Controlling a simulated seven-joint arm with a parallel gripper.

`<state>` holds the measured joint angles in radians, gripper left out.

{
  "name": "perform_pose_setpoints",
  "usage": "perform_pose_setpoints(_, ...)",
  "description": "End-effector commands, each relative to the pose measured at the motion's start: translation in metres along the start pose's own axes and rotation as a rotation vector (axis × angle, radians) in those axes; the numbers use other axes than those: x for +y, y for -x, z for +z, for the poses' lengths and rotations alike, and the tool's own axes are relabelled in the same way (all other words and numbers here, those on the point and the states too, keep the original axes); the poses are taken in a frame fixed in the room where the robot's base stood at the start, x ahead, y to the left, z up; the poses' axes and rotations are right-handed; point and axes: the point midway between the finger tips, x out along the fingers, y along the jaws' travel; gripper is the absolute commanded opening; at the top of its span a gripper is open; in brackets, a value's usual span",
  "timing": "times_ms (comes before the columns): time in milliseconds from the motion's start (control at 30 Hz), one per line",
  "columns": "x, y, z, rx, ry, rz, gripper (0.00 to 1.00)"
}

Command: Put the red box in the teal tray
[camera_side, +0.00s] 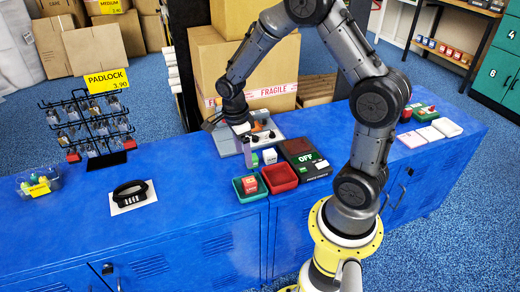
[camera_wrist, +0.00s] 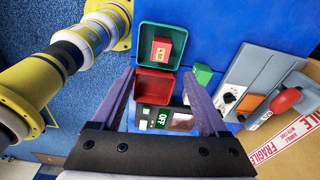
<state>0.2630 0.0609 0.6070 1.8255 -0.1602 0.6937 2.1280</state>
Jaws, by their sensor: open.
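The red box (camera_side: 249,184) is in the teal tray (camera_side: 239,194), inside its walls. In the wrist view the red box (camera_wrist: 160,49) also shows within the teal tray (camera_wrist: 146,35). The red tray (camera_side: 280,178) stands right beside the teal one and looks empty; it is also in the wrist view (camera_wrist: 155,82). My gripper (camera_side: 245,148) is above the bench, behind the trays in the side view. In the wrist view my gripper (camera_wrist: 158,72) has its fingers spread wide with nothing held between them.
A green box (camera_wrist: 203,74) and a white box (camera_side: 270,157) stand behind the trays. A dark device marked OFF (camera_side: 305,157) is to their right. A grey control panel (camera_wrist: 258,80) with a red knob and a large carton (camera_side: 240,65) lie beyond.

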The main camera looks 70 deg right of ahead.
Motion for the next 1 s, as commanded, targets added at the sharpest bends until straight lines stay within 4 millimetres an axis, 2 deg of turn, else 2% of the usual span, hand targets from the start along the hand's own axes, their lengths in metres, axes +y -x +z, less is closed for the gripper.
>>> perform_pose_setpoints(167, 0.02, 0.061, 0.004, -0.043, 0.366, -0.099, 0.77)
perform_pose_setpoints(300, 0.05, 0.109, 0.003, -0.056, 0.739, -0.199, 0.77)
perform_pose_setpoints(500, 0.1, 0.159, -0.007, -0.027, 1.268, -0.361, 0.77)
perform_pose_setpoints(633, 0.134, 0.179, -0.017, 0.025, 1.603, -0.474, 0.77)
perform_pose_setpoints(800, 0.169, 0.19, -0.029, 0.116, 1.953, -0.597, 0.77)
perform_pose_setpoints(1000, 0.188, 0.192, -0.036, 0.187, 2.151, -0.665, 0.77)
